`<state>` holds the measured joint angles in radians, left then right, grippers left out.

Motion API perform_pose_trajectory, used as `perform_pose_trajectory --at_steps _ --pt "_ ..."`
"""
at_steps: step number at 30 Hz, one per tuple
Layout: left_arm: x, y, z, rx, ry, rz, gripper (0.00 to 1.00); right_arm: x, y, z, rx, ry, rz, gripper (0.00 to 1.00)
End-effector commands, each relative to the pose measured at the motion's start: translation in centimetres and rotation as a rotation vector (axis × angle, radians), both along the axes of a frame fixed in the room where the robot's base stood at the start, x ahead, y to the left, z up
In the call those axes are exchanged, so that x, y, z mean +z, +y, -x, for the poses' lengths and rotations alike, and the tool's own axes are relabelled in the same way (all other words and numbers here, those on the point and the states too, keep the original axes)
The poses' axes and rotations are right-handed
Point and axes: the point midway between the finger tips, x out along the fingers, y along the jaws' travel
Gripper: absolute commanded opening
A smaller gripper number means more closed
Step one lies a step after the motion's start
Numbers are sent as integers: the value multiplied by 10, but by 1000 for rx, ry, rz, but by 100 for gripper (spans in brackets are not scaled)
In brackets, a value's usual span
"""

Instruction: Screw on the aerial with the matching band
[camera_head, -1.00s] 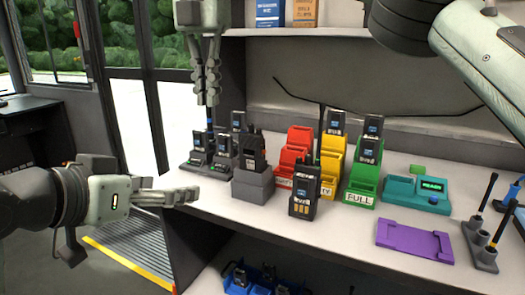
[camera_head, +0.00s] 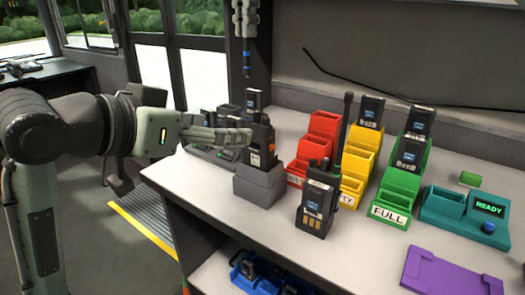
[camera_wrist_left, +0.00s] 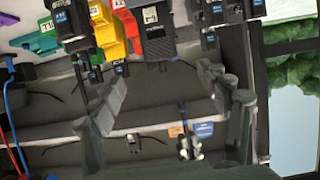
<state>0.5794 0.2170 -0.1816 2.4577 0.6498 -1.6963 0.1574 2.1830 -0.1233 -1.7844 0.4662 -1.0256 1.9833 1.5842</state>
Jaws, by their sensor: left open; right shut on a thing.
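A dark radio (camera_head: 263,150) stands upright on a grey block (camera_head: 258,186) near the table's front edge; any band on it is too small to tell. My left gripper (camera_head: 250,139) is open, its fingers level with this radio's upper part at its left. Whether they touch it, I cannot tell. My right gripper (camera_head: 244,28) is shut on a thin dark aerial (camera_head: 246,62) with a blue band, hanging upright above and behind the radio. The left wrist view shows the right gripper (camera_wrist_left: 187,147) upside down.
Another radio (camera_head: 317,205) stands in front, with a tall black aerial (camera_head: 344,132) at it. Red (camera_head: 317,140), yellow (camera_head: 358,165) and green (camera_head: 402,185) racks stand to the right. Chargers with radios stand behind the left gripper.

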Motion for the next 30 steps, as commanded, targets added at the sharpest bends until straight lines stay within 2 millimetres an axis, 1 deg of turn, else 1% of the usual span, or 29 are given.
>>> perform_pose_trajectory --at_steps 7,11,14,24,30 --pt "0 0 -1 0 0 0 76 0 0 0 1 0 0 0" --pt "-3 -5 -6 0 0 2 76 0 0 0 1 0 0 0" --pt "-9 -12 -16 0 3 3 76 0 0 0 1 -1 -1 0" --pt "-34 -47 -64 -1 4 2 76 0 0 0 1 -1 -1 0" --pt "-43 -60 -83 1 1 1 76 0 0 0 1 0 0 0"
